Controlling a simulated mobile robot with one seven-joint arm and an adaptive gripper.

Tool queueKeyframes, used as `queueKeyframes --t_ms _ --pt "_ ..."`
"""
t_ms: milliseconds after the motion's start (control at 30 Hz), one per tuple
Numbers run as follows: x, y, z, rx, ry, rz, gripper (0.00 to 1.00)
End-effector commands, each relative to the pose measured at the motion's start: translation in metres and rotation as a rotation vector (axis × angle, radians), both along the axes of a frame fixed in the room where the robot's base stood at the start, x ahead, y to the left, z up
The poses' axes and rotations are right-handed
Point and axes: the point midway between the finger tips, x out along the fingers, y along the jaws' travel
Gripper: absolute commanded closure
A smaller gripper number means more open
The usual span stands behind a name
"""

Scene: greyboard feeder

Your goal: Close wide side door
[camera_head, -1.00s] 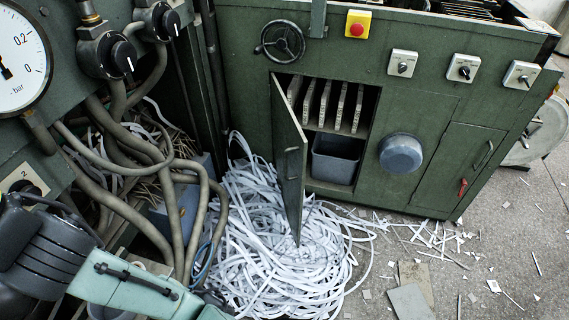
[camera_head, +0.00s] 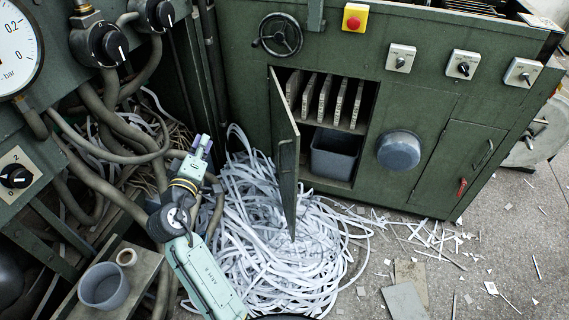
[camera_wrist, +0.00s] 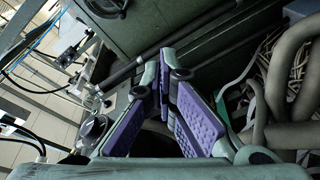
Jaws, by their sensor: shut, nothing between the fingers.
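The green side door (camera_head: 286,165) stands open on the front of the machine, hinged at its left edge. It swings out towards me, and its lower end reaches over the pile of paper strips. The door's small latch (camera_head: 285,143) shows near its free edge. My gripper (camera_head: 203,142) is left of the door, clearly apart from it, with its fingers pointing up in the picture. In the wrist view my gripper (camera_wrist: 165,58) has its purple-padded fingers brought together at the tips, with nothing between them. The door is not clearly seen in the wrist view.
The open compartment holds upright boards (camera_head: 324,98) and a grey bin (camera_head: 335,153). White paper strips (camera_head: 260,235) heap below the door. Thick hoses (camera_head: 110,155) crowd the left.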

Motion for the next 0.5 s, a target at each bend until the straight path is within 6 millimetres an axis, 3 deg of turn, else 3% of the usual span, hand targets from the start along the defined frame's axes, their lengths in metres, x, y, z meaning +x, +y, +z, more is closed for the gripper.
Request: queueKeyframes --t_ms 33,100,200,333,500 --pt "-0.004 -0.027 -0.039 -0.126 0.058 -0.109 1.0" --pt "-0.015 -0.059 -0.072 -0.275 0.113 -0.237 1.0" --pt "-0.033 -0.089 -0.101 -0.434 0.163 -0.366 1.0" --pt "-0.046 -0.107 -0.114 -0.537 0.187 -0.449 1.0" --pt "-0.04 -0.117 -0.114 -0.559 0.19 -0.468 1.0"
